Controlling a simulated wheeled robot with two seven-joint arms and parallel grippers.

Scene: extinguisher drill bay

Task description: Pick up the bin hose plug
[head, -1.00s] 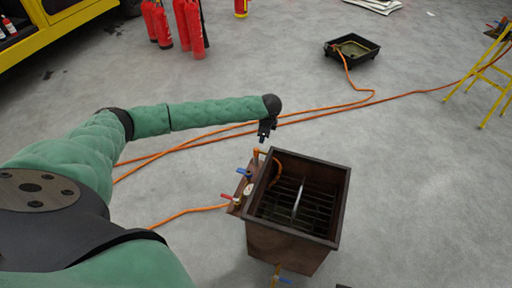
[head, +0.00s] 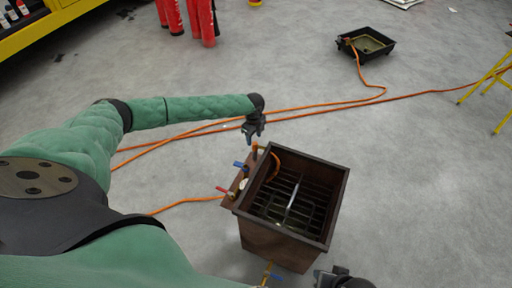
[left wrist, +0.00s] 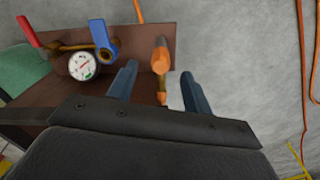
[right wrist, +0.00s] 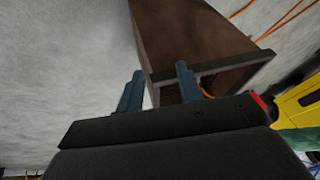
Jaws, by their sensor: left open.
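The bin hose plug (left wrist: 161,57) is a small orange and brass-coloured fitting at the side of the brown metal bin (head: 278,237), beside the valves. In the head view the plug (head: 255,150) shows small at the bin's far left corner. My left gripper (head: 251,137) is open just above it. In the left wrist view the plug appears between the spread fingers of the left gripper (left wrist: 158,78); I cannot tell whether they touch it. My right gripper (right wrist: 158,88) is open and empty near the bin. It enters the head view at the bottom edge (head: 318,277).
A pressure gauge (left wrist: 84,65), a red lever (left wrist: 28,31) and a blue lever (left wrist: 103,39) sit close to the plug. Orange hoses (head: 320,106) cross the floor to a black tray (head: 349,48). The floor to the right of the bin is clear.

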